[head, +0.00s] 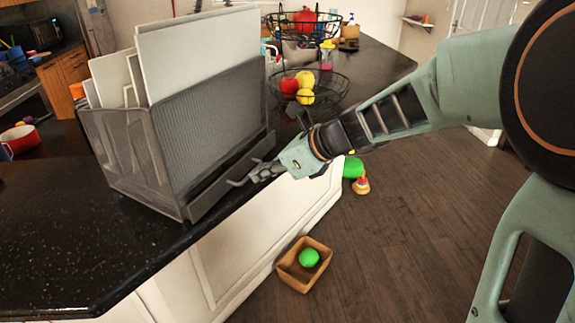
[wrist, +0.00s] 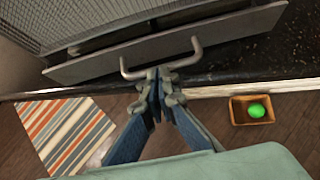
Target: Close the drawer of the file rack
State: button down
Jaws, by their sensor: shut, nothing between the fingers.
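The file rack (head: 205,115) is a grey mesh holder with white folders, standing on the black counter near its edge. Its drawer (head: 225,182) is at the bottom, facing the counter edge, and stands slightly out, with a dark gap behind its front. In the wrist view the drawer front (wrist: 110,58) is a long grey panel with a bar handle (wrist: 163,62). My gripper (head: 255,175) is shut and empty at the drawer handle. In the wrist view the fingertips (wrist: 160,75) are at the handle; whether they touch it I cannot tell.
A two-tier wire fruit basket (head: 307,90) stands on the counter behind my gripper. A brown box (head: 290,272) with a green ball lies on the floor below. A striped rug (wrist: 65,135) lies on the floor. The counter's front left is clear.

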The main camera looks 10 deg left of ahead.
jog(key=shift+w+a, duration=0.25)
jog(key=shift+a, duration=0.4)
jog(key=shift+w+a, duration=0.2)
jog(key=shift+a, duration=0.4)
jog(key=shift+d, duration=0.1)
